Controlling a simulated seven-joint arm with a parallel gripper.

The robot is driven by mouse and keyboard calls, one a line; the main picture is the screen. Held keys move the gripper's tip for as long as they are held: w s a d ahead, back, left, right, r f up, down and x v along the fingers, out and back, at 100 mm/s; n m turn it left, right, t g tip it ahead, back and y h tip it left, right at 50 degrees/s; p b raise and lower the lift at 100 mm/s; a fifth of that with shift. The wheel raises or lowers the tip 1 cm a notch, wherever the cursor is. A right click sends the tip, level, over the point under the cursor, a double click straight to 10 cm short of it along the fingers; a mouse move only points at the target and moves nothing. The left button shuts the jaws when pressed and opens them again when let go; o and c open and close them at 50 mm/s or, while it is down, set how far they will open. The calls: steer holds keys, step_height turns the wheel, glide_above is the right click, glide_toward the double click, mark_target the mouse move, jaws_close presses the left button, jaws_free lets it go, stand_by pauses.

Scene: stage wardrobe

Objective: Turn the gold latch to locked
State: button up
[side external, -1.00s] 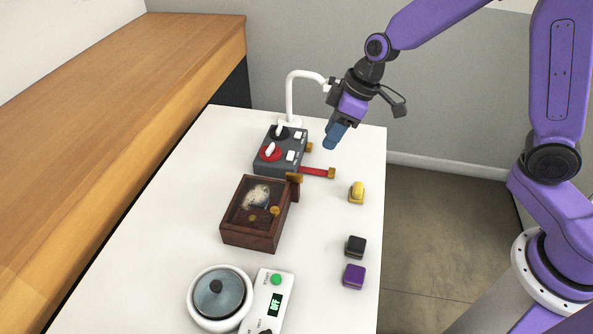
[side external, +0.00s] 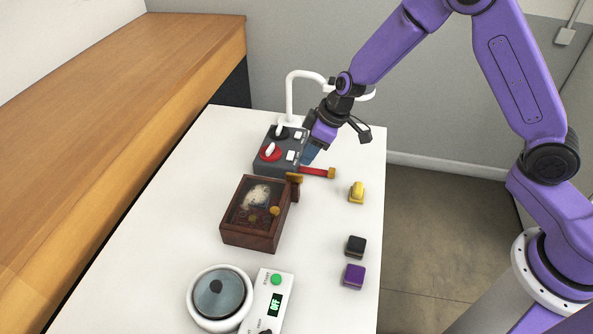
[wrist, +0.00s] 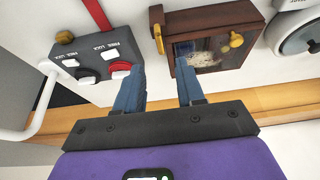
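A gold latch (side external: 294,178) sits at the far right corner of a dark wooden box (side external: 250,234) with a glass top. In the wrist view the latch (wrist: 158,39) lies along the left edge of the box (wrist: 215,17). I cannot read a locked mark beside it. Gold knobs (side external: 275,210) also show on the box. My gripper (side external: 308,158) is above the table, just beyond the latch and beside the grey switch panel. In the wrist view its blue fingers (wrist: 160,78) are apart with nothing between them.
The grey panel (side external: 267,168) has a red and a black knob, "FREE LOCK" labels and a red bar (side external: 318,172) with a gold end. A yellow object (side external: 356,192), black block (side external: 355,246) and purple block (side external: 354,275) are at right. A round white appliance (side external: 200,318) is in front.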

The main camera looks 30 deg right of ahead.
mark_target(295, 174)
steer(key=x, duration=0.9)
steer(key=shift+c, duration=0.3)
jaws_close()
